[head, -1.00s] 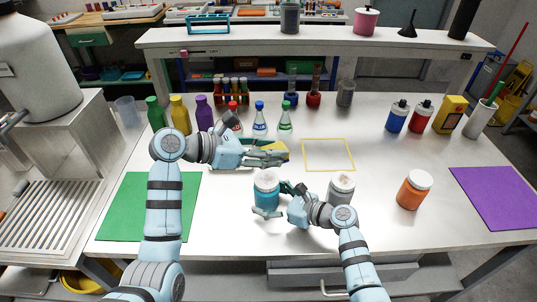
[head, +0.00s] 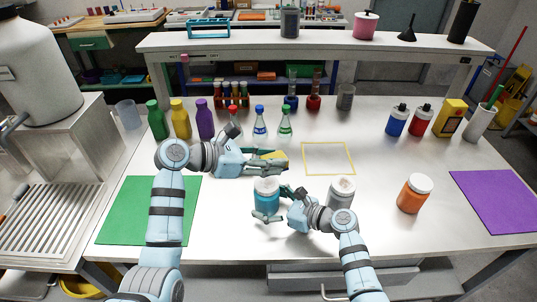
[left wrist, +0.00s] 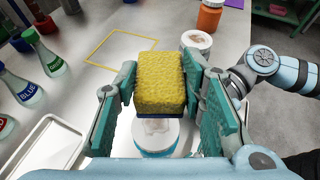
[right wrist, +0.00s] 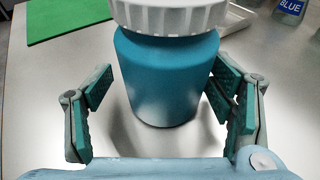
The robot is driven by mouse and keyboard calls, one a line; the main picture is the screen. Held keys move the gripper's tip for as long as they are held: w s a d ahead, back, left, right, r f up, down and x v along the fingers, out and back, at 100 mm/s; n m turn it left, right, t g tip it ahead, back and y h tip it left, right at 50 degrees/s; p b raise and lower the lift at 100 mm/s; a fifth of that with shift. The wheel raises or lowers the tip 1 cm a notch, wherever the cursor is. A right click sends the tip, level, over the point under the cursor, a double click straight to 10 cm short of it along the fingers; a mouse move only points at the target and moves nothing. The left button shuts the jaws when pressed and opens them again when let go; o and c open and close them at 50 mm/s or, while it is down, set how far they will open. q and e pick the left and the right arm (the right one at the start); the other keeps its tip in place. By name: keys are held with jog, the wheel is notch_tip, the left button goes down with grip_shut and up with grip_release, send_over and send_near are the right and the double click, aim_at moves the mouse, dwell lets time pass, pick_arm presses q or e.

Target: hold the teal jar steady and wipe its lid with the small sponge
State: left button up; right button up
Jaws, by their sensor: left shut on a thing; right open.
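The teal jar (head: 266,197) stands upright at the front middle of the table, with a white lid that bears a pale brownish smudge (left wrist: 157,128). My left gripper (head: 274,163) is shut on the small sponge (left wrist: 160,80), yellow with a dark blue underside. In the left wrist view the sponge overlaps part of the lid; I cannot tell whether they touch. My right gripper (right wrist: 157,92) is open, its fingers on either side of the teal jar's body (right wrist: 167,80), with gaps showing. The sponge shows partly behind the fingers in the head view (head: 274,155).
A grey jar (head: 340,195) stands close by my right arm, and an orange jar (head: 412,196) farther right. A white tray (left wrist: 42,150) lies near the left gripper. Several bottles (head: 259,124) stand behind. The yellow outlined square (head: 328,158) is empty.

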aim_at(268, 185)
pick_arm(q)
notch_tip(268, 185, down, 6)
jog(key=shift+a+r, duration=0.1)
jog(key=shift+a, duration=1.55)
jog(key=shift+d, duration=1.65)
jog(key=shift+d+r, duration=0.1)
jog(key=shift+r, duration=3.95)
pick_arm(e)
jog(key=shift+o, duration=0.6)
jog(key=o, duration=0.4)
jog(key=shift+o, duration=0.2)
